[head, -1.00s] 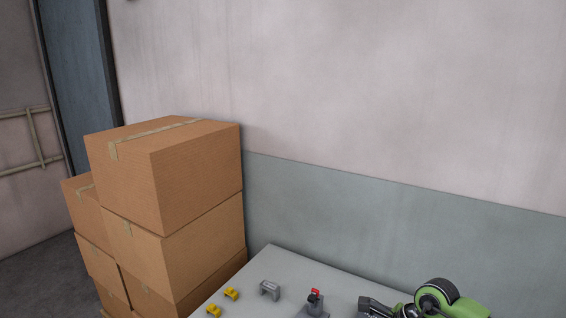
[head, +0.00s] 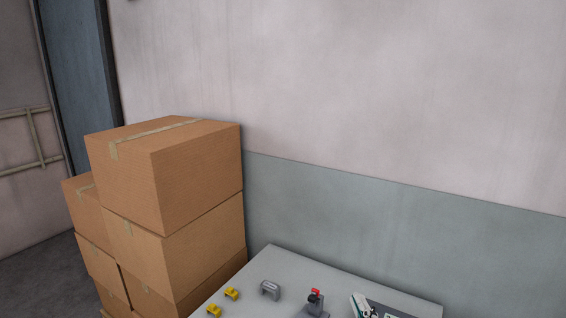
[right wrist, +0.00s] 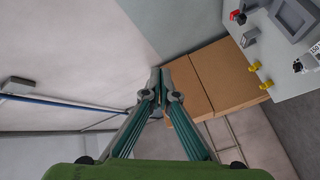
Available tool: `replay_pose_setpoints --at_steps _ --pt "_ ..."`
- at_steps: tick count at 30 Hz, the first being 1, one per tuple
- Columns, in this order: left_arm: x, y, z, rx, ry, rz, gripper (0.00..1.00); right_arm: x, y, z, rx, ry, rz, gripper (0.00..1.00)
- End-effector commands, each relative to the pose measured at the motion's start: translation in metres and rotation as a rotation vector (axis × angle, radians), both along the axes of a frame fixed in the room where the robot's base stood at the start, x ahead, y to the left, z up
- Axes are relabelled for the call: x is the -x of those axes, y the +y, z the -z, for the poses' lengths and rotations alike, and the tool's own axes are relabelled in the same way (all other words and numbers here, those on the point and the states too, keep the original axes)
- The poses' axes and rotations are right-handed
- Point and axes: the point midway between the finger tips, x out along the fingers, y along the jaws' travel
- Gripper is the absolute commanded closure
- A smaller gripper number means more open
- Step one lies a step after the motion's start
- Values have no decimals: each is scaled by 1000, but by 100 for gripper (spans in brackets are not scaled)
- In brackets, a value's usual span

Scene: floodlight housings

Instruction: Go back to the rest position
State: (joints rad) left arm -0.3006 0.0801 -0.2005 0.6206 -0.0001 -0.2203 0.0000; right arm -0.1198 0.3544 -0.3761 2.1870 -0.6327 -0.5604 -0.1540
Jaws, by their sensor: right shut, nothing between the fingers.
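My right gripper (right wrist: 161,84) shows in the right wrist view, its two fingers closed together at the tips with nothing between them. It is in the air, with cardboard boxes behind the tips and apart from the grey panel top at the upper right. No gripper shows in the head view, and my left gripper is in neither current view.
A grey panel top (head: 262,265) carries two yellow clips (head: 231,293), a grey handle (head: 270,290), a red-topped switch (head: 315,297) and a white-and-green item (head: 362,304). Stacked cardboard boxes (head: 199,178) stand to its left. A blue rail (right wrist: 65,102) shows in the wrist view.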

Motion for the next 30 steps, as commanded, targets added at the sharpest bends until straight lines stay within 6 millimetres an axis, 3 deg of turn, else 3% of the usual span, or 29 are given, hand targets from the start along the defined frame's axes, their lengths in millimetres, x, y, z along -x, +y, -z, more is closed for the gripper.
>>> replay_pose_setpoints --at_steps 3,6,9,15,21,30 --pt "-1 0 0 0 -1 0 100 37 -38 66 -213 277 171 100" --pt "-1 0 0 0 -1 0 100 82 -55 120 -362 511 297 100" --pt "-1 0 0 0 -1 0 100 131 -61 161 -470 711 394 100" --pt "-1 0 0 0 -2 0 100 215 -55 204 -605 1009 519 100" --pt "-1 0 0 0 -2 0 100 287 -43 223 -685 1245 605 100" --pt "-1 0 6 -1 -1 -1 100 268 -41 311 -665 1263 610 100"
